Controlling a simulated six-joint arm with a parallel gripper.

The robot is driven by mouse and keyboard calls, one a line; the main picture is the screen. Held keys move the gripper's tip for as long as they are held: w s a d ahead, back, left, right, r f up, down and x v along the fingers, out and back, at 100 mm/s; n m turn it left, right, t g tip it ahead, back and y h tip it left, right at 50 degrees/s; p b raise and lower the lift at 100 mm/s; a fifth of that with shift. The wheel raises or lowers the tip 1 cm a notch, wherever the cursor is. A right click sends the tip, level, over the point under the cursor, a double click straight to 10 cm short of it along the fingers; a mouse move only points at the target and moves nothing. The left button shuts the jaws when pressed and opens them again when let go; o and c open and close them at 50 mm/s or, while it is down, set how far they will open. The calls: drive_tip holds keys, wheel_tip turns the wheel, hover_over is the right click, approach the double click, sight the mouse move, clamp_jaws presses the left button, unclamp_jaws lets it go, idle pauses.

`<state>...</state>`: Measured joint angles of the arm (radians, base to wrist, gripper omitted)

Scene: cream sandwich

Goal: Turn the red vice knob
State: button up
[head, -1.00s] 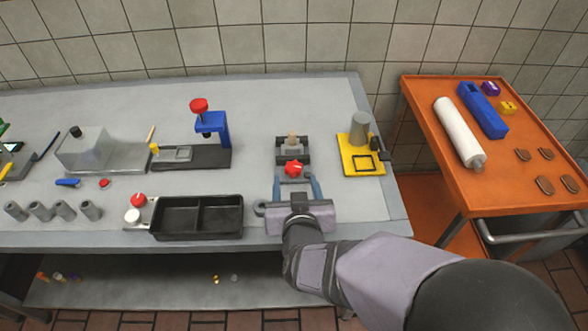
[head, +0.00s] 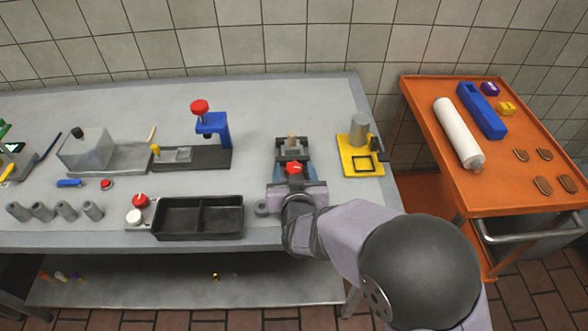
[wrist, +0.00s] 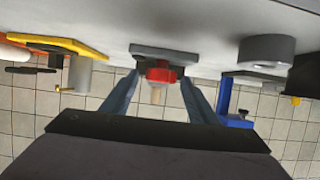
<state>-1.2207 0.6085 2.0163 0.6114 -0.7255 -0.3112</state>
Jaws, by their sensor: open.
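The red vice knob (head: 293,168) is on the near side of the small dark grey vice (head: 281,152). A tan piece (head: 292,139) stands up at the vice's far part. My gripper (head: 294,176) is open at the near side of the vice, with its blue fingers on either side of the knob. In the wrist view the red knob (wrist: 160,72) sits between the two blue fingers, with visible gaps on both sides. I cannot tell whether the fingertips reach past the knob.
A yellow plate fixture (head: 361,166) with a grey cylinder stands right of the vice. A black two-part tray (head: 199,217) and a grey ring (head: 262,208) are to the left. A blue press with a red knob (head: 200,106) is farther back left. An orange cart (head: 413,105) is at right.

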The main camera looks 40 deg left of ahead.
drive_tip(key=c, duration=1)
drive_tip(key=shift+s+a+r+m+t+h+p, duration=0.2)
drive_tip(key=shift+m+t+h+p, duration=0.25)
drive_tip(key=shift+p, duration=0.55)
drive_tip(key=shift+c, duration=0.2)
drive_tip(key=shift+r+m+t+h+p, duration=0.1)
drive_tip(key=shift+m+t+h+p, duration=0.35)
drive_tip(key=shift+p, duration=0.35)
drive_tip(key=shift+f+m+t+h+p, duration=0.2)
drive_tip(key=shift+m+t+h+p, duration=0.1)
drive_tip(key=shift+m+h+p, duration=0.35)
drive_tip(key=o, duration=1)
drive_tip(key=shift+o, duration=0.2)
drive_tip(key=shift+f, duration=0.1)
